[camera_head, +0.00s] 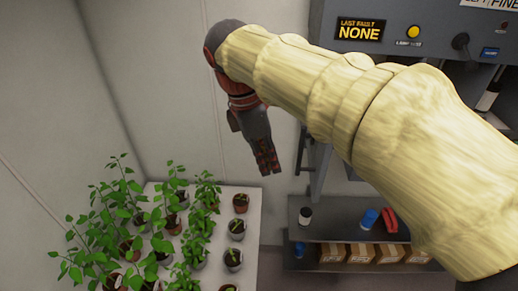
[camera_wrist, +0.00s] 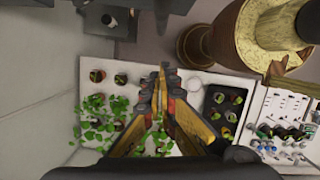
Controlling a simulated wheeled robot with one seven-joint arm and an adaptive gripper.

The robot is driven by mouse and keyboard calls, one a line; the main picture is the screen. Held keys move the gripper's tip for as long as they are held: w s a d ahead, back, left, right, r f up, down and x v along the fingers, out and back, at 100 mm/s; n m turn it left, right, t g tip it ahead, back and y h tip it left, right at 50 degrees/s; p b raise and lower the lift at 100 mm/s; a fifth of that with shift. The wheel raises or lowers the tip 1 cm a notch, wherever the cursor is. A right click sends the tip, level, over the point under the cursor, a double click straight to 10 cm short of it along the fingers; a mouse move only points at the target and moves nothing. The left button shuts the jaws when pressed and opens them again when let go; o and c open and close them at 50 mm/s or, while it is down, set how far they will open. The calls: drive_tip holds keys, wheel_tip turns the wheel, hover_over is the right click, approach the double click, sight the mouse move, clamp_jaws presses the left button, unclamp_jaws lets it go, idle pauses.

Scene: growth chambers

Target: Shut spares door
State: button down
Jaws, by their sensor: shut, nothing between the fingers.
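The grey cabinet on the right in the head view stands open, and its lower shelves (camera_head: 340,235) are in plain sight. A narrow grey panel with a dark handle (camera_head: 301,150) stands at the cabinet's left edge, seen nearly edge-on; it looks like the spares door, swung open. My gripper (camera_head: 267,160) hangs to the left of this panel, pointing down, apart from it. My gripper also shows in the wrist view (camera_wrist: 158,85), with its fingers shut and empty. My sleeved arm hides much of the cabinet's middle.
Potted plants (camera_head: 150,225) stand on a white table (camera_head: 250,200) below left. The shelves hold cardboard boxes (camera_head: 362,253), a blue cup (camera_head: 369,218) and a red item (camera_head: 389,220). A sign reading NONE (camera_head: 360,30) is above. A dark tray of pots (camera_wrist: 222,105) shows in the wrist view.

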drive_tip(key=shift+w+d+r, duration=0.1)
drive_tip(key=shift+w+d, duration=0.1)
drive_tip(key=shift+d, duration=1.1)
drive_tip(key=shift+d, duration=0.15)
